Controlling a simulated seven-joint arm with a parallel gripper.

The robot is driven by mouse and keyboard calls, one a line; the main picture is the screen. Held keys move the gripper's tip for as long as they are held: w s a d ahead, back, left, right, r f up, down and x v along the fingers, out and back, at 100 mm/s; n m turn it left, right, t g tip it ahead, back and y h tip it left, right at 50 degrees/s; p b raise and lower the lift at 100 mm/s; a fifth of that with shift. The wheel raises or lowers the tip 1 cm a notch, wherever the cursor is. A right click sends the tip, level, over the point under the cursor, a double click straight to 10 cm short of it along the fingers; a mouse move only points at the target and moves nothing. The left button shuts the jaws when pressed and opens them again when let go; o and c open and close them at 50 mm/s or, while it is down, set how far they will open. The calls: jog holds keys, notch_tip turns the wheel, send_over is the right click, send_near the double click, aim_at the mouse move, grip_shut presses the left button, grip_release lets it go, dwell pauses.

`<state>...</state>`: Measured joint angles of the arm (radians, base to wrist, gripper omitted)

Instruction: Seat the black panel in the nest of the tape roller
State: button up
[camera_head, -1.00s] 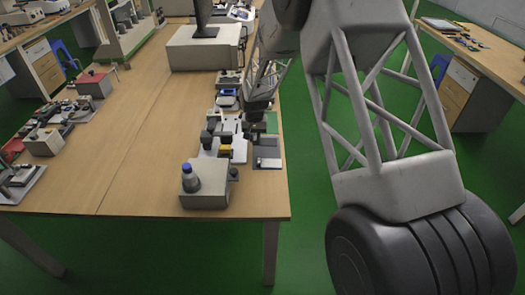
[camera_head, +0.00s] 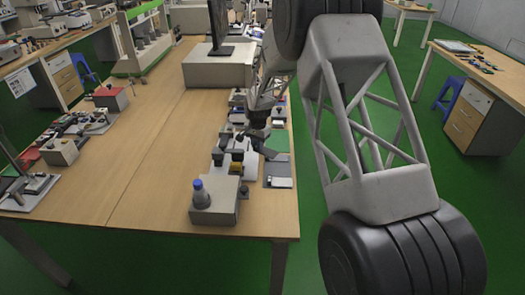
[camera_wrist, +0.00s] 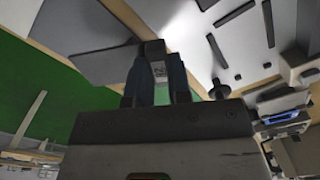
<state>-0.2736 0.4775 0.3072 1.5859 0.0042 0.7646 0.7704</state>
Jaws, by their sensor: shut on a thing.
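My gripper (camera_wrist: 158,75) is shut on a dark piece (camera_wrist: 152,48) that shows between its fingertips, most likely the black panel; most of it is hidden. A small pale marked patch shows between the fingers. In the head view my gripper (camera_head: 262,143) is low over the right edge of the table, and what it holds is too small to make out. Beside it is a white plate (camera_head: 243,172) with black and yellow fixtures. The wrist view shows a white plate with dark slots (camera_wrist: 225,45). I cannot tell which part is the tape roller or its nest.
A grey mat (camera_head: 275,173) with a white block (camera_head: 281,182) lies at the table's right edge. A monitor (camera_head: 219,30) stands behind. The table's middle (camera_head: 165,150) is clear.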

jog(key=w+a+m, duration=0.2)
jog(key=w, duration=0.1)
jog(key=w+a+m, duration=0.2)
jog(key=w+m, duration=0.1)
jog(key=w+a+m, duration=0.1)
jog(key=w+m, duration=0.2)
jog(key=shift+w+a+f, duration=0.15)
jog(key=shift+a+f, duration=0.1)
jog(key=shift+a, duration=0.15)
jog(key=shift+w+a+f+m, duration=0.1)
jog(key=shift+w+a+m, duration=0.3)
jog(key=shift+w+m, duration=0.25)
jog(key=shift+w+a+f+m, duration=0.15)
jog(key=shift+w+a+m, duration=0.2)
jog(key=shift+w+m, duration=0.35)
jog(key=shift+w+a+f+m, duration=0.1)
jog(key=shift+w+a+m, duration=0.35)
jog(key=shift+m, duration=0.3)
jog(key=shift+f, duration=0.3)
jog(key=shift+f, duration=0.95)
jog(key=shift+f, duration=0.45)
dwell(0.4)
jog(key=o, duration=0.9)
jog(key=shift+r, duration=0.25)
